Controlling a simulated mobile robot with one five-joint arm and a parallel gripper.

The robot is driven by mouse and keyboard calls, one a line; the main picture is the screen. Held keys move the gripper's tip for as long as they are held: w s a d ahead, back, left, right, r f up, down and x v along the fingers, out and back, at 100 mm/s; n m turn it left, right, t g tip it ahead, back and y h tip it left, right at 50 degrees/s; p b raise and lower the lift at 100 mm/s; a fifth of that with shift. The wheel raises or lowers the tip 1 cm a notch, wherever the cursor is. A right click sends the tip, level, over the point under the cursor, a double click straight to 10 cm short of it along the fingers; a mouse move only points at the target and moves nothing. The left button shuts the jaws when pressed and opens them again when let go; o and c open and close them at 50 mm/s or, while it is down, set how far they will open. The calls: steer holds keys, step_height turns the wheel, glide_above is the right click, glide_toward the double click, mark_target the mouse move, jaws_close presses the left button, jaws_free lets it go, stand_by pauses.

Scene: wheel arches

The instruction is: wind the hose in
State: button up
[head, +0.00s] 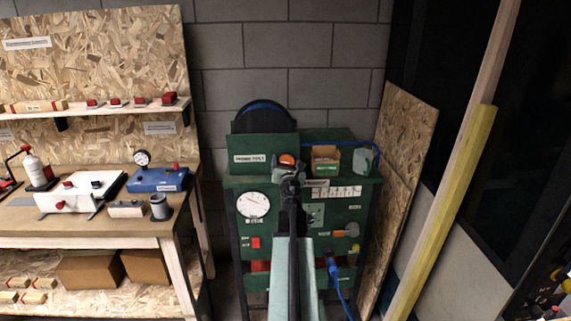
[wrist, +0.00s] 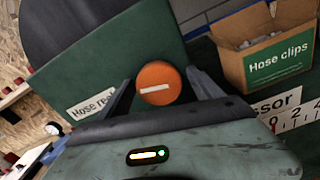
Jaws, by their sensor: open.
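The hose reel shows in the head view as a dark drum (head: 262,116) with a blue rim, behind a green panel (head: 262,146). In the wrist view the panel (wrist: 110,60) carries a "Hose reel" label, partly covered by a finger. A blue hose (head: 325,143) runs along the bench back.
A box of hose clips (wrist: 265,55) stands close on the right. A clear container (head: 363,160) is beyond it. The green bench (head: 228,184) has a white gauge (head: 253,204) on its front. A wooden workbench (head: 90,228) stands left; boards and a yellow post (head: 443,205) stand right.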

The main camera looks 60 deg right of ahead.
steer(key=shift+w+a, duration=0.1)
steer(key=shift+a, duration=0.1)
steer(key=shift+d, duration=0.1)
steer(key=c, duration=1.4)
steer(key=shift+o, duration=0.2)
steer(key=m, duration=0.4)
steer(key=shift+m, duration=0.4)
steer(key=o, duration=1.4)
steer(key=shift+c, duration=0.2)
